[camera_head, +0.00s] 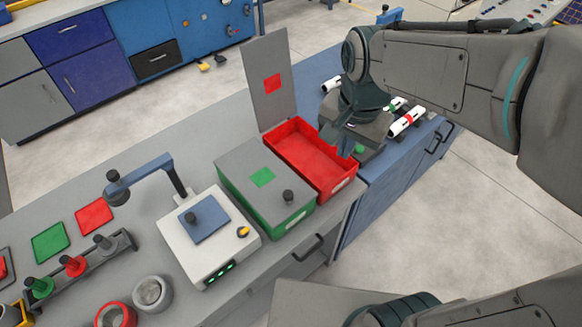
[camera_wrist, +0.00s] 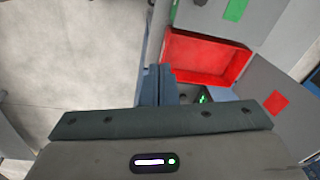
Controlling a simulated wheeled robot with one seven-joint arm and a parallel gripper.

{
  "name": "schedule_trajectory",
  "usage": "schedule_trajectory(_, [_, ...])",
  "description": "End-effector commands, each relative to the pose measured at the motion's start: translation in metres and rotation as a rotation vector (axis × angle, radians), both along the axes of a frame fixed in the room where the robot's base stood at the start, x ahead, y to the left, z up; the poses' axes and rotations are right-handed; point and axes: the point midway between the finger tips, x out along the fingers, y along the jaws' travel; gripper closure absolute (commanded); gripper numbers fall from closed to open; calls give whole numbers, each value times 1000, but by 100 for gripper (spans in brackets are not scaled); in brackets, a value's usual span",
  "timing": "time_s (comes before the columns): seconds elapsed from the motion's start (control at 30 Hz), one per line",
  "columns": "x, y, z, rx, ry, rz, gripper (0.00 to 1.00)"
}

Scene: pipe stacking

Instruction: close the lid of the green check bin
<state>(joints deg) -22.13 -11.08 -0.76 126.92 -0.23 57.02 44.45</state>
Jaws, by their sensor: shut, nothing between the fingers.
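The green check bin (camera_head: 287,222) stands on the bench, with a grey lid (camera_head: 238,163) lying flat over its top. The lid bears a green square and a dark knob (camera_head: 288,196). In the wrist view part of this grey lid (camera_wrist: 207,14) shows at the top with its green square. My gripper (camera_head: 352,148) is beside the right end of the neighbouring red bin, apart from the green bin. In the wrist view my gripper (camera_wrist: 158,85) has its fingers together and holds nothing.
The red bin (camera_head: 328,182) stands open and looks empty, its lid (camera_head: 269,80) upright at the back. A white device (camera_head: 208,250) stands left of the green bin. Pipes (camera_head: 407,121) lie on a rack behind my gripper. Floor in front of the bench is clear.

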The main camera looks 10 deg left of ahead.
Motion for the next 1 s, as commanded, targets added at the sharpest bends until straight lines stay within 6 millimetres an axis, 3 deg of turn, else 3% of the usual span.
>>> schedule_trajectory(0.03, [6,22,-9,-4,33,-34,100])
schedule_trajectory(0.2, [13,78,-27,-25,104,-191,100])
schedule_trajectory(0.37, [13,108,-38,-46,132,-278,100])
schedule_trajectory(0.67, [11,115,-66,-56,142,-308,100])
schedule_trajectory(1.0, [10,112,-138,-56,143,-309,100])
